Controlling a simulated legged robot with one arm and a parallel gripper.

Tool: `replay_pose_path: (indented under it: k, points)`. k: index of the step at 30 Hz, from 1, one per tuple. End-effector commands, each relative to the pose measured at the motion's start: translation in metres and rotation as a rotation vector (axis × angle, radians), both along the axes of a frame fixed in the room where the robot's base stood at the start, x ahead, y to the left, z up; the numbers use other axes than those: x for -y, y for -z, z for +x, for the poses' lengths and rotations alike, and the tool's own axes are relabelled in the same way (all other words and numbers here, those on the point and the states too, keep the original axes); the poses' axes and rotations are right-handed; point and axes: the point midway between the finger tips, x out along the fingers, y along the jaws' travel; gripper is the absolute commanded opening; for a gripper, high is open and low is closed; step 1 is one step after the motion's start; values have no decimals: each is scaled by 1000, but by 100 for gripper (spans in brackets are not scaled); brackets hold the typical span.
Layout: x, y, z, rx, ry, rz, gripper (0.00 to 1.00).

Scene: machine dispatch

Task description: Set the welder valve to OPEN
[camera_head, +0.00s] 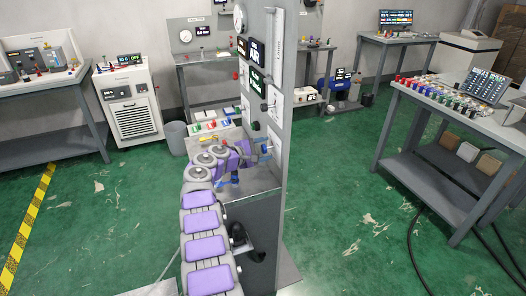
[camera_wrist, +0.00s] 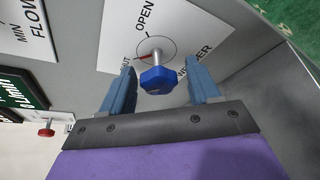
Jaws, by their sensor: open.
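The welder valve has a blue knob (camera_wrist: 158,82) on a metal stem, standing out from a white plate (camera_wrist: 118,40) on the grey panel. The plate reads OPEN at the top, with lettering ending in "UT" at the left and a partly hidden WELDER label at the right. A red pointer at the stem points left, towards the "UT" lettering. My gripper (camera_wrist: 163,74) is open, with one blue finger on each side of the knob. Gaps show between the knob and both fingers. In the head view my arm reaches up to the upright panel (camera_head: 270,60).
A red knob (camera_wrist: 46,132) and a green-and-black sign (camera_wrist: 20,92) sit left of the valve. A table with many coloured parts (camera_head: 450,100) stands at the right, and a white cabinet (camera_head: 130,105) at the left.

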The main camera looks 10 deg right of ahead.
Motion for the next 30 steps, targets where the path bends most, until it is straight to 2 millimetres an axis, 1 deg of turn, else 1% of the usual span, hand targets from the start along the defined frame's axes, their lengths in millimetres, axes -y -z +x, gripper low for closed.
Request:
replay_pose_path:
  k: [8,24,25,30]
  points:
    - [1,0,1,0,-1,1,60]
    - [1,0,0,-1,0,1,9]
    - [1,0,0,-1,0,1,7]
    - [1,0,0,7,-1,2,7]
